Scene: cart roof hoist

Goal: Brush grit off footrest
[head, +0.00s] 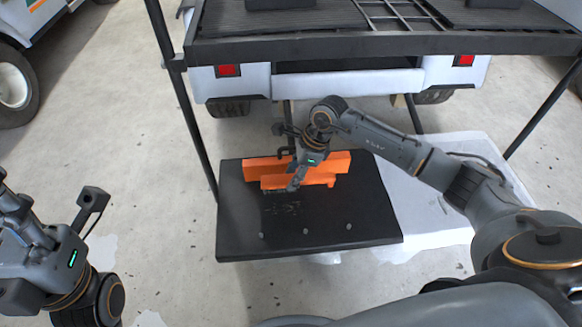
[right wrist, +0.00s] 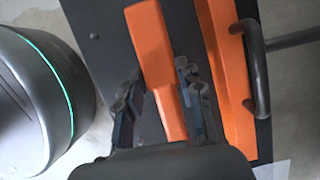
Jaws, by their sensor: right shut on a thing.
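The footrest (head: 360,215) is a dark flat board behind the cart, in the middle of the head view. Dark specks, likely grit (head: 285,208), lie on it in front of the orange pieces. My right gripper (head: 296,184) is over the board, shut on an orange brush (right wrist: 150,45). In the right wrist view the brush's narrow part (right wrist: 172,115) is between the two fingers.
A longer orange bar (head: 340,160) runs along the board's far side, with a black bent handle (right wrist: 258,70) beside it. The cart (head: 340,85) stands behind, with dark posts (head: 185,110) at its sides. A white sheet (head: 425,205) lies at right. Floor at left is mostly clear.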

